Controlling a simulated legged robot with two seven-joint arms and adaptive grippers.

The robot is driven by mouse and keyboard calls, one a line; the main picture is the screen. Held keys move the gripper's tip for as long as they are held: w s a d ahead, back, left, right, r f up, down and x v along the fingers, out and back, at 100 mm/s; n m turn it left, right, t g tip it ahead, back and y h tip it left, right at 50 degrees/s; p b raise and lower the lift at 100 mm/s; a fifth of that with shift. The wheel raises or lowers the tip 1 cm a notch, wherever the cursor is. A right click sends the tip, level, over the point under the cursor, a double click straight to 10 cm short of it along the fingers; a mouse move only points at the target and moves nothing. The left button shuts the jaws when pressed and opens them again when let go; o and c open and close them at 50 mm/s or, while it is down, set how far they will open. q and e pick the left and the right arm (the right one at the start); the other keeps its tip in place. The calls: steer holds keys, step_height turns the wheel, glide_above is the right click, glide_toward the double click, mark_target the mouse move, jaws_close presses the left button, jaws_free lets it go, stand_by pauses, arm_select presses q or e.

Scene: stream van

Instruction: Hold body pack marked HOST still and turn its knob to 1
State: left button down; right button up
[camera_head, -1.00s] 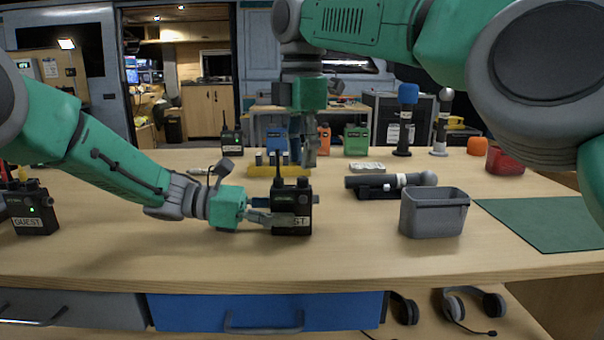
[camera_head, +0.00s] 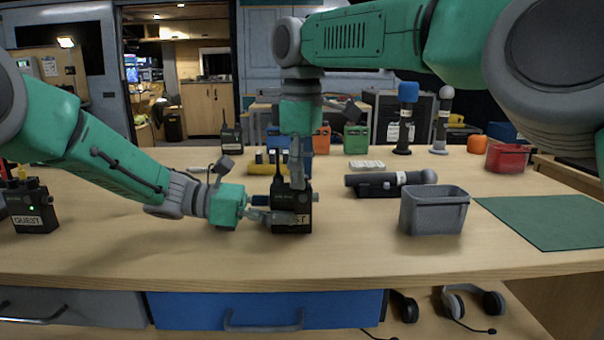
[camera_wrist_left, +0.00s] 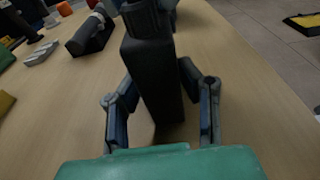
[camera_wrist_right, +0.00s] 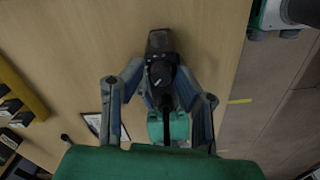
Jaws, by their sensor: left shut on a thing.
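The black HOST body pack (camera_head: 290,218) stands upright on the table; only the end of its label, "ST", shows clearly past my left finger. My left gripper (camera_head: 268,216) is shut on its sides; the left wrist view shows a finger on each side of the dark pack body (camera_wrist_left: 152,85). My right gripper (camera_head: 297,182) points down at the pack's top. In the right wrist view its fingers (camera_wrist_right: 158,78) are apart, on either side of the round knob (camera_wrist_right: 160,75) with a white pointer mark. Whether they touch it I cannot tell. The knob's number marks are unreadable.
Another pack labelled GUEST (camera_head: 35,212) stands at the left. A grey bin (camera_head: 434,212), a microphone lying on a dark stand (camera_head: 385,183) and a green mat (camera_head: 550,222) are to the right. Coloured packs and a yellow holder sit behind. The table front is clear.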

steer(key=shift+m, duration=0.8)
steer(key=shift+c, duration=0.3)
jaws_close()
